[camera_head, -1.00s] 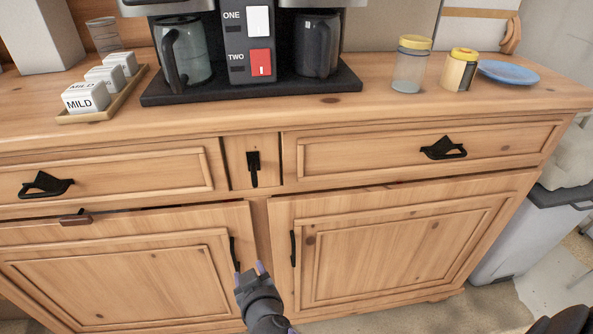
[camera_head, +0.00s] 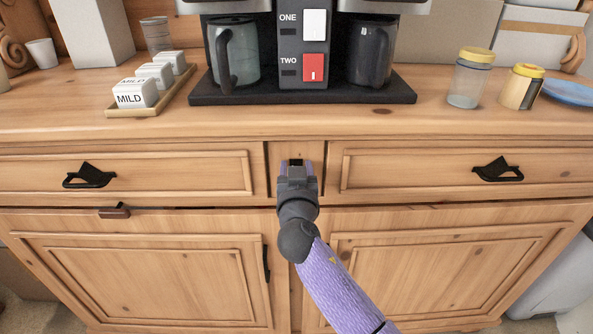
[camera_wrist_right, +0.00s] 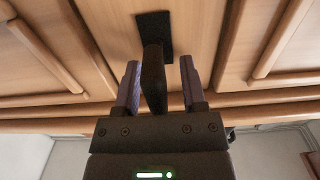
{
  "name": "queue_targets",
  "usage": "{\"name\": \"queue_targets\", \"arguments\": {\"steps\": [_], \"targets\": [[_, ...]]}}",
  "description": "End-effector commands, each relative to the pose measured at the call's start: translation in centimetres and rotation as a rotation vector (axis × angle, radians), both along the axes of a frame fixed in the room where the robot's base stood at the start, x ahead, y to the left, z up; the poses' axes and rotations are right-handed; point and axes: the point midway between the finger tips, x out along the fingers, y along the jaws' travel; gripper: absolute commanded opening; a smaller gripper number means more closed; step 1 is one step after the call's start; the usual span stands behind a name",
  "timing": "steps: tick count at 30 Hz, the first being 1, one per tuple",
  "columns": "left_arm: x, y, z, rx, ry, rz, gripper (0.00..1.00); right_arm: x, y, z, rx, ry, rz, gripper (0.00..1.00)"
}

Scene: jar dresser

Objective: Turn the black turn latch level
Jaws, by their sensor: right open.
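The black turn latch (camera_wrist_right: 154,75) is on the narrow wood panel between the two drawers. In the right wrist view its handle runs lengthwise from a square black plate and lies between the two fingers of my right gripper (camera_wrist_right: 160,87), with a gap on each side. In the head view the latch (camera_head: 296,162) is mostly hidden by my right gripper (camera_head: 298,167), with a little black showing between the fingertips. The latch hangs upright along the panel, not level. My right gripper is open around it. My left gripper is not in view.
Drawers with black pulls (camera_head: 89,176) (camera_head: 498,170) flank the latch panel. Below are cabinet doors, with a small brown catch (camera_head: 115,212) on the left. On the top stand a coffee maker (camera_head: 303,95), a tray of white boxes (camera_head: 150,106) and jars (camera_head: 470,80).

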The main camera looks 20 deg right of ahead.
Motion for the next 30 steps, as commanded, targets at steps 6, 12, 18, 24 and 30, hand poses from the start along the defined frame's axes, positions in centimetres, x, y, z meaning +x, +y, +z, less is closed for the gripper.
{"name": "queue_targets", "arguments": {"steps": [6,12,18,24,30], "targets": [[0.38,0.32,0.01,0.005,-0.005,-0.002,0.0,-0.03,0.01,0.0,-0.001,0.0,0.0,0.38],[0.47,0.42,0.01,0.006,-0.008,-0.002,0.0,-0.05,0.01,-0.02,-0.001,0.0,0.0,0.0],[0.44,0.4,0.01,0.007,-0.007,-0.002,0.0,-0.05,0.01,-0.03,-0.001,0.001,0.0,0.0],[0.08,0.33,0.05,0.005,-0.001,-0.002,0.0,-0.05,0.06,-0.04,-0.021,0.007,0.0,0.0],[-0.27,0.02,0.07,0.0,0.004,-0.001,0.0,0.0,0.21,-0.06,-0.107,0.032,0.0,0.0]]}}
